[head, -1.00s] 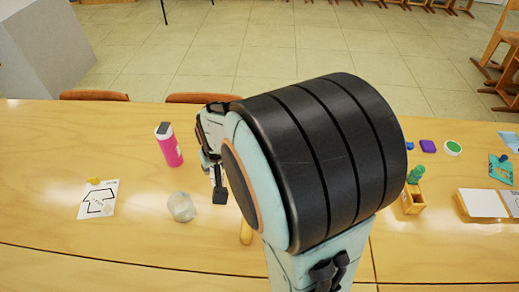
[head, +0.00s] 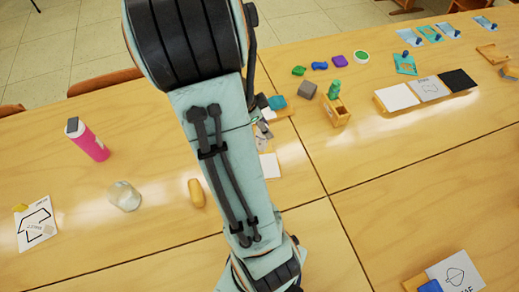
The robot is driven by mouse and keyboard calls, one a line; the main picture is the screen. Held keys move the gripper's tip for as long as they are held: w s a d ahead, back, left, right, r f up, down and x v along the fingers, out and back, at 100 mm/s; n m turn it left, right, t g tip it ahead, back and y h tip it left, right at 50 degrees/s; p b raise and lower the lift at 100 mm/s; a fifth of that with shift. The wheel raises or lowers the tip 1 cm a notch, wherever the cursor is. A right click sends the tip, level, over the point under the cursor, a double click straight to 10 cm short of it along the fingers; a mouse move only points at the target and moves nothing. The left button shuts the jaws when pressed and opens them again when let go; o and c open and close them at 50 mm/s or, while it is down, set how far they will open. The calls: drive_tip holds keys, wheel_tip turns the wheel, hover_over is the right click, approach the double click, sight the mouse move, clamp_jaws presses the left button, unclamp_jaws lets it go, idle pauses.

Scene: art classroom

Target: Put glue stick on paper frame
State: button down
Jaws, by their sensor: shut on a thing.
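My gripper (head: 263,124) shows only in part at the right edge of my forearm, which hides most of it. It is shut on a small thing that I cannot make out. It is over or near a white sheet (head: 270,166) and a teal piece (head: 277,102); I cannot tell the gap. I cannot say for certain which object is the glue stick or which is the paper frame. A teal frame-like piece (head: 404,68) lies at the back right. A green-topped item (head: 334,88) stands by a small wooden holder (head: 338,115).
A pink bottle (head: 90,142), a clear jar (head: 124,197), a yellow-orange piece (head: 197,193) and a drawing card (head: 36,226) are at left. A tray of cards (head: 397,97) lies at right, another card (head: 456,275) at lower right. The table's right middle is clear.

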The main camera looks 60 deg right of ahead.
drive_tip(key=f, duration=0.7)
drive_tip(key=shift+s+f, duration=0.2)
drive_tip(key=shift+f, duration=0.2)
drive_tip(key=shift+f, duration=0.15)
drive_tip(key=c, duration=0.9)
unclamp_jaws()
drive_tip(key=v, duration=1.2)
drive_tip(key=w+a+r+n+t+y, duration=0.1)
drive_tip(key=w+a+r+n, duration=0.1)
drive_tip(key=a+n, duration=0.45)
drive_tip(key=w+a+r+n+t+y, duration=0.1)
drive_tip(key=a+r+n+t, duration=0.1)
drive_tip(key=a+n, duration=0.45)
drive_tip(key=s+a+r+n, duration=0.1)
drive_tip(key=s+a+n, duration=0.1)
drive_tip(key=a+n, duration=0.2)
drive_tip(key=s+a+n+y, duration=0.1)
drive_tip(key=s+a+n, duration=0.1)
drive_tip(key=a+n, duration=0.2)
drive_tip(key=s+a+r+n, duration=0.1)
drive_tip(key=s+a+n, duration=0.1)
drive_tip(key=a+n, duration=0.2)
drive_tip(key=shift+a+r+n+y, duration=0.1)
drive_tip(key=shift+r+n+y, duration=0.1)
drive_tip(key=shift+n, duration=0.7)
drive_tip(key=shift+a+r+n+y, duration=0.1)
drive_tip(key=shift+r+n+y, duration=0.1)
drive_tip(key=shift+n, duration=0.7)
